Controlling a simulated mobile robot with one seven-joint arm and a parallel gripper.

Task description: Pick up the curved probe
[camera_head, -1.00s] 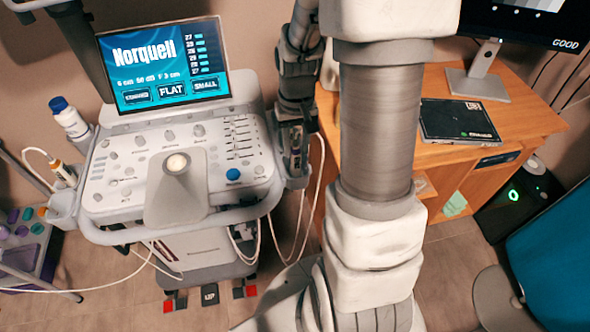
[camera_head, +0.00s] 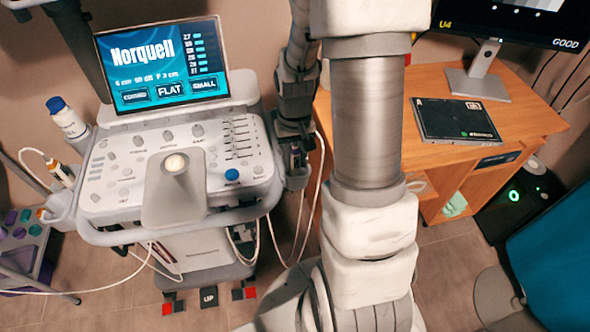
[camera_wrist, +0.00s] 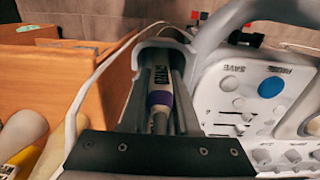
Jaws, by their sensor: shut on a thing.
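A probe (camera_wrist: 160,92) with a white lettered label and a purple band sits lengthwise between the grey fingers of my gripper (camera_wrist: 158,110) in the wrist view. The lettering is too small to read surely, and the probe's head is hidden. My gripper (camera_head: 296,160) also shows in the head view, pointing down at the right side of the ultrasound console (camera_head: 120,165), by the grey holder there. It is shut on the probe. I cannot tell whether the probe is still inside the holder.
Another probe (camera_head: 63,174) with an orange part stands in the left holder, beside a blue-capped bottle (camera_head: 68,120). Cables hang below the console on both sides. A wooden desk (camera_head: 440,165) with a dark flat box (camera_head: 457,120) stands close on the right. My arm hides part of it.

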